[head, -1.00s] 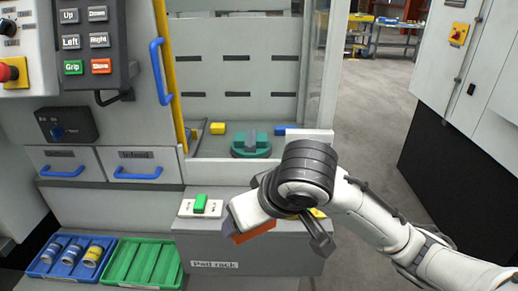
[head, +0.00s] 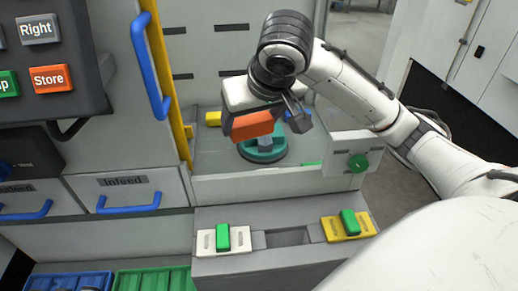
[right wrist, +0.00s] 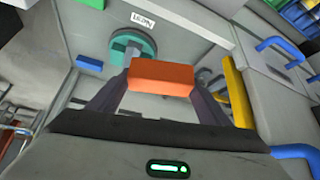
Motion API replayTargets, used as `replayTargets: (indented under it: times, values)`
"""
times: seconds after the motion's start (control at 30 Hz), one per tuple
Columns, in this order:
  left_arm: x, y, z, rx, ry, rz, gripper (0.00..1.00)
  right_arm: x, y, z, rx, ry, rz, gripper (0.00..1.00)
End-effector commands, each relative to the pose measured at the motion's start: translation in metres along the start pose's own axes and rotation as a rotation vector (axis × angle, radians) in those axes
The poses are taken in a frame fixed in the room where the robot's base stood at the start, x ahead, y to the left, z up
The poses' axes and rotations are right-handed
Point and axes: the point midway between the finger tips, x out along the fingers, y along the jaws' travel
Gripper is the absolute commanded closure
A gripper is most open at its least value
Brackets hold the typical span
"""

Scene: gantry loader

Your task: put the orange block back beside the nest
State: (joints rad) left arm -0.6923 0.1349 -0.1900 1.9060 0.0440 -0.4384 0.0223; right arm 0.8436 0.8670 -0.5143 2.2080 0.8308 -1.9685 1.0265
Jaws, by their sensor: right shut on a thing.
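My right gripper (head: 262,121) is shut on the orange block (head: 252,126) and holds it in the air inside the bay opening. In the head view the block hides part of the teal round nest (head: 263,154) behind it. In the right wrist view the orange block (right wrist: 161,77) sits between both fingers, and the nest (right wrist: 133,47) shows beyond it, apart from it. My left gripper is not in view.
A yellow block (head: 213,118) lies left of the nest and a blue block (head: 300,122) lies right of it, partly behind my gripper. The pad rack (head: 330,258) in front has an empty slot (head: 287,237) between white and yellow pads. A yellow post (head: 168,82) bounds the left.

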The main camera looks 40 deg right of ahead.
Motion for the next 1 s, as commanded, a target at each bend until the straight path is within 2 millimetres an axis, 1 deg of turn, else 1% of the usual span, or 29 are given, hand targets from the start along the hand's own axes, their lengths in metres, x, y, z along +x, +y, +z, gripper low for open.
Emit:
replayTargets:
  times: [0.03,0.13,0.3,0.37,0.67,0.9,1.0]
  values:
    - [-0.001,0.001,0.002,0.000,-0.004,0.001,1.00,-0.005,0.011,-0.010,0.030,0.004,0.022,0.56]
    - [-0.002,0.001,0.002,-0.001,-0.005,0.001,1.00,-0.013,0.028,-0.024,0.079,0.004,0.052,0.56]
    - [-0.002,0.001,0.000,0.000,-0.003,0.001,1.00,-0.023,0.056,-0.040,0.165,0.000,0.101,0.56]
    - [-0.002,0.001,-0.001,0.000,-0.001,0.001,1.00,-0.021,0.067,-0.043,0.200,-0.003,0.121,0.56]
    - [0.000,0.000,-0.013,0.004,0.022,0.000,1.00,0.019,0.073,-0.023,0.231,-0.007,0.136,0.56]
    - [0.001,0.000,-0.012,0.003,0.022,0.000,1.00,0.056,0.076,0.003,0.236,-0.008,0.141,0.56]
    - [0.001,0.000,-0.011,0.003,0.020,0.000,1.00,0.069,0.077,0.013,0.235,-0.006,0.142,0.56]
